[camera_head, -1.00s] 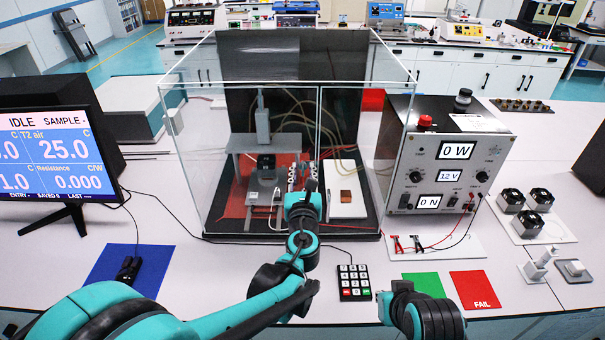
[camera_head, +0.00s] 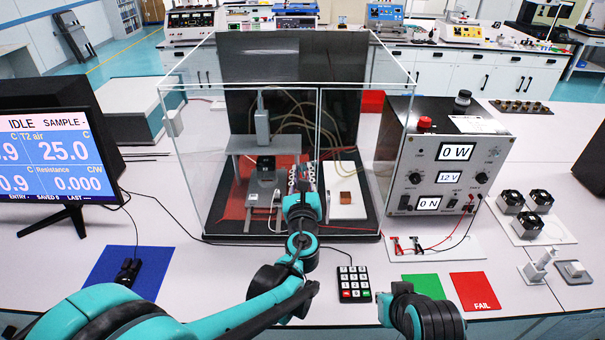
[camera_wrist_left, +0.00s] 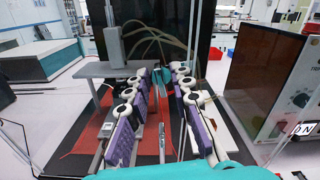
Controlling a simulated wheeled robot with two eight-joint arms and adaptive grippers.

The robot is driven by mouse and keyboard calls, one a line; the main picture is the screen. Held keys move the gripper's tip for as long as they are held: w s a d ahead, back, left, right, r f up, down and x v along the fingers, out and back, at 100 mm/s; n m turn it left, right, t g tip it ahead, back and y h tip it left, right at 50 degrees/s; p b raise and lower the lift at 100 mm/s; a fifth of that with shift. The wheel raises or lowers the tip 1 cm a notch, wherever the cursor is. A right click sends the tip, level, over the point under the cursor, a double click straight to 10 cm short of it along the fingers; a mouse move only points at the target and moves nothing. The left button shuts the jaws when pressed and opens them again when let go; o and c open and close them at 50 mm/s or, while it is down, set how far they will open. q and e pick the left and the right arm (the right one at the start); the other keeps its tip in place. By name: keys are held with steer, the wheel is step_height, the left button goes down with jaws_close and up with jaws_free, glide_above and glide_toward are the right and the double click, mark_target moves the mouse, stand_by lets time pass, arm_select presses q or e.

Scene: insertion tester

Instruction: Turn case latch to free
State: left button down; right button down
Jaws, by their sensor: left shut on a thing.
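The clear test case (camera_head: 240,120) stands in the middle of the bench, with two glass front panels meeting near its centre. My left gripper (camera_head: 303,172) is at the front of the case, and its arm hides the spot below. In the left wrist view the gripper (camera_wrist_left: 160,80) has its purple-padded fingers converging on a small teal piece, which I take to be the case latch (camera_wrist_left: 162,75). The gripper is shut on it; the latch's turn angle is too small to read. My right arm shows only in part at the lower right, without its fingers.
Inside the case are a grey stand (camera_head: 262,142), a red mat and a white block (camera_head: 345,205). The power unit (camera_head: 445,160) stands close on the right, the monitor (camera_head: 55,155) on the left. A keypad (camera_head: 353,284) lies in front.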

arm_select(q)
steer(key=n, duration=0.4)
steer(key=shift+n, duration=0.3)
steer(key=n, duration=0.3)
steer(key=shift+a+f+n, duration=0.1)
steer(key=shift+n, duration=0.2)
steer(key=n, duration=0.3)
steer(key=shift+n, duration=0.3)
steer(key=shift+f+n, duration=0.1)
steer(key=shift+n, duration=1.8)
steer(key=c, duration=1.7)
jaws_free()
